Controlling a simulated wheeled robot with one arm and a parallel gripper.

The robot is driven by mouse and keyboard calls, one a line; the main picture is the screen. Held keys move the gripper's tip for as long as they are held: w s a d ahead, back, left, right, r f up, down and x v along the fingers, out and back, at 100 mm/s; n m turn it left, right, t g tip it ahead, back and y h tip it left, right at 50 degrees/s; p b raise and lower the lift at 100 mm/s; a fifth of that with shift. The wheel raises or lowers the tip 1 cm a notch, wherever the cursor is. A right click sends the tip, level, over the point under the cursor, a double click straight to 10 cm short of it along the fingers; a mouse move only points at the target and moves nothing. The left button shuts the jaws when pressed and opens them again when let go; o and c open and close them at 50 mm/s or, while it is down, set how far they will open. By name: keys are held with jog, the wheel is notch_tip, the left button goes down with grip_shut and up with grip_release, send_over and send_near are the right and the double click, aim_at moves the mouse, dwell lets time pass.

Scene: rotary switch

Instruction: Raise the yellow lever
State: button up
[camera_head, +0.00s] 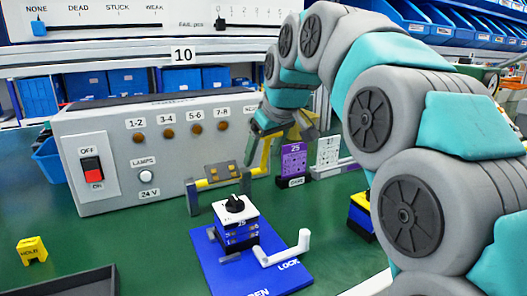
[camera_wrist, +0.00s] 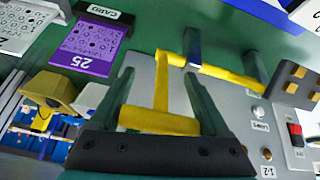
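The yellow lever (camera_head: 262,158) stands at the right end of a low grey bracket with a yellow bar, in front of the grey control box in the head view. Its stem points up toward my gripper (camera_head: 286,128). In the wrist view the yellow lever (camera_wrist: 161,85) runs between the two dark green fingers of my gripper (camera_wrist: 160,78), and its crossbar spans the gap between them near the palm. The fingers are wide apart. I cannot tell whether they press on the crossbar's ends.
The grey control box (camera_head: 160,130) stands behind the lever. A purple card (camera_head: 293,160) stands right of it. A rotary switch (camera_head: 237,218) on a blue plate (camera_head: 270,277) with a white handle is in front. A yellow HOLD block (camera_head: 32,250) is at left.

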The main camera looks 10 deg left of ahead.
jog(key=o, duration=0.3)
jog(key=v, duration=0.7)
jog(key=shift+r, duration=0.35)
jog(key=shift+s+d, duration=0.2)
jog(key=shift+s, duration=0.05)
